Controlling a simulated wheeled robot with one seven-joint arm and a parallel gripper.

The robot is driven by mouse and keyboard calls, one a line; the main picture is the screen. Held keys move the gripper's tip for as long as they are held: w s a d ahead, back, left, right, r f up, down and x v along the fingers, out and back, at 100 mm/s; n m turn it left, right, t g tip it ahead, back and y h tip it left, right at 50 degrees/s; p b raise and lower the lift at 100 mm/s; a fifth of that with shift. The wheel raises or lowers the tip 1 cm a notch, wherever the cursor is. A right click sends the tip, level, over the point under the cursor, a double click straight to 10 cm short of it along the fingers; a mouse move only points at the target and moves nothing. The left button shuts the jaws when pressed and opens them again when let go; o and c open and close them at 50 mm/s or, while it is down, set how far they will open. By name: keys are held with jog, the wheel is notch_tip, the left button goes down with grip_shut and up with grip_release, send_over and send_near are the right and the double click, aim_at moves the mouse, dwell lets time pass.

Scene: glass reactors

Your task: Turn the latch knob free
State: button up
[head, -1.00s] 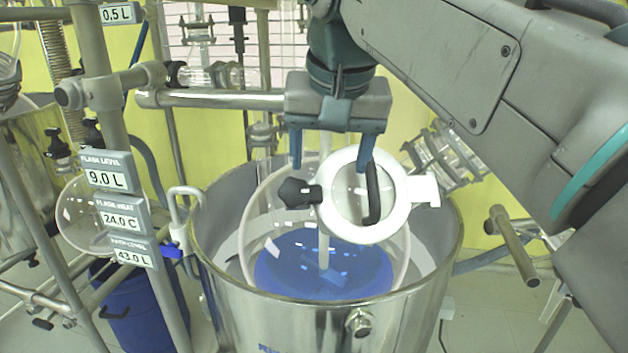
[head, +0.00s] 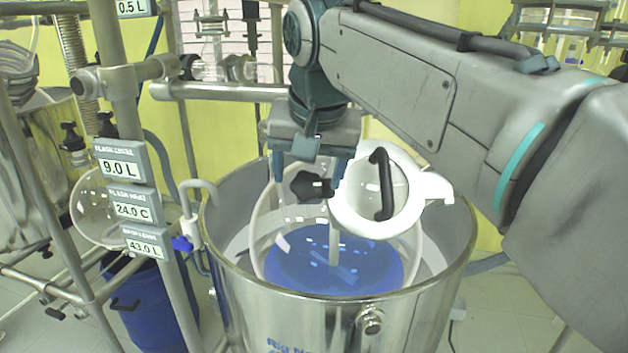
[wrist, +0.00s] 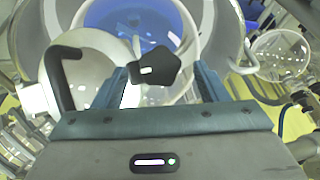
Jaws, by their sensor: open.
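The black latch knob (head: 310,187) sits at the left edge of the white round lid ring (head: 421,205) on the glass flask. A black curved handle (head: 382,184) stands on the lid. My gripper (head: 307,176) is open, with one blue finger on either side of the knob in the head view. In the wrist view the knob (wrist: 152,67) appears between and just beyond the two fingertips of my gripper (wrist: 162,78). I cannot tell whether either finger touches it. The lid's handle (wrist: 62,77) is left of the left finger there.
The flask with blue liquid (head: 330,262) sits inside a steel vessel (head: 335,322). A metal post with display signs (head: 122,168) stands at the left. A horizontal steel bar (head: 218,91) runs behind my gripper. A blue bin (head: 150,310) is on the floor.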

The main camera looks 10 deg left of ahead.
aim_at(307, 186)
jog(key=shift+x, duration=1.2)
jog(key=c, duration=1)
